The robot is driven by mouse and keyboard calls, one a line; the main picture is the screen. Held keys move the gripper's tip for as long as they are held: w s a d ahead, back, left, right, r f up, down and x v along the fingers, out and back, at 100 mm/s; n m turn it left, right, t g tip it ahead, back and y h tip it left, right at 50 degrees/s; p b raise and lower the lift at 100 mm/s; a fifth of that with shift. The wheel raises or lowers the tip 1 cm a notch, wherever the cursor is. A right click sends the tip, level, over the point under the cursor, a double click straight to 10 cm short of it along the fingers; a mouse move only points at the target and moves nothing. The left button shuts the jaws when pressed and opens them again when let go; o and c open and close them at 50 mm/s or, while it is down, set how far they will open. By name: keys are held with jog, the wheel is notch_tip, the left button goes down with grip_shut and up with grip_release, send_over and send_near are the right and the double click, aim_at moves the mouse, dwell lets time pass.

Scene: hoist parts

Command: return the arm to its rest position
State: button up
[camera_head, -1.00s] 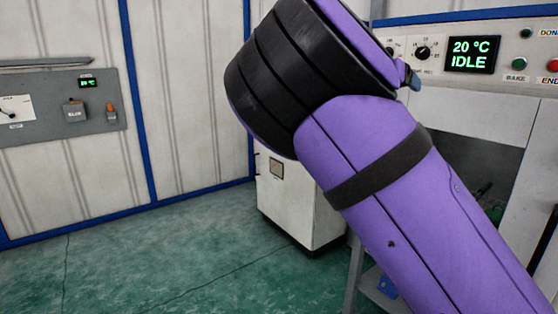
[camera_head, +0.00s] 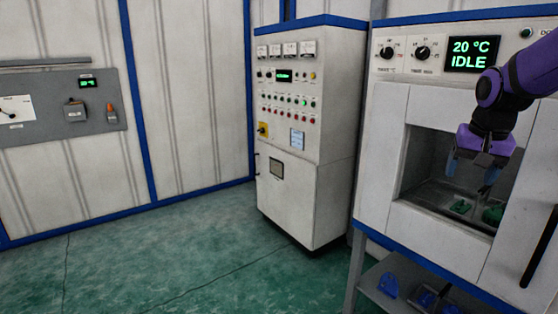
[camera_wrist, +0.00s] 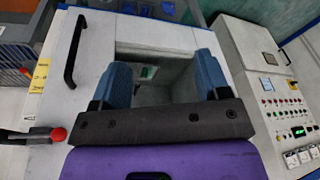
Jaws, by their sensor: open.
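My gripper (camera_head: 470,174) is in front of the white oven's (camera_head: 398,150) opening at the right of the head view. Its purple body points down, and its two blue fingers are apart with nothing between them. In the wrist view the fingers (camera_wrist: 162,78) frame the oven opening. A green part (camera_head: 460,206) lies on the oven floor, with another green part (camera_head: 493,214) to its right. One green part also shows between the fingers in the wrist view (camera_wrist: 148,72), farther off. My upper arm is mostly outside the head view.
A black handle (camera_head: 540,246) is on the oven's right front. A control cabinet (camera_head: 305,180) stands left of the oven. Blue parts (camera_head: 388,284) lie on the shelf below. The green floor (camera_head: 150,260) at left is clear.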

jog(key=s+a+r+n+t, duration=0.1)
jog(key=s+a, duration=0.4)
jog(key=s, duration=0.6)
jog(key=s+a+r+n+t, duration=0.1)
jog(key=s+a+n, duration=0.3)
jog(key=s, duration=0.8)
jog(key=shift+a+r+y, duration=0.2)
jog(key=shift+a+y, duration=0.1)
jog(key=shift+a, duration=0.25)
dwell(0.3)
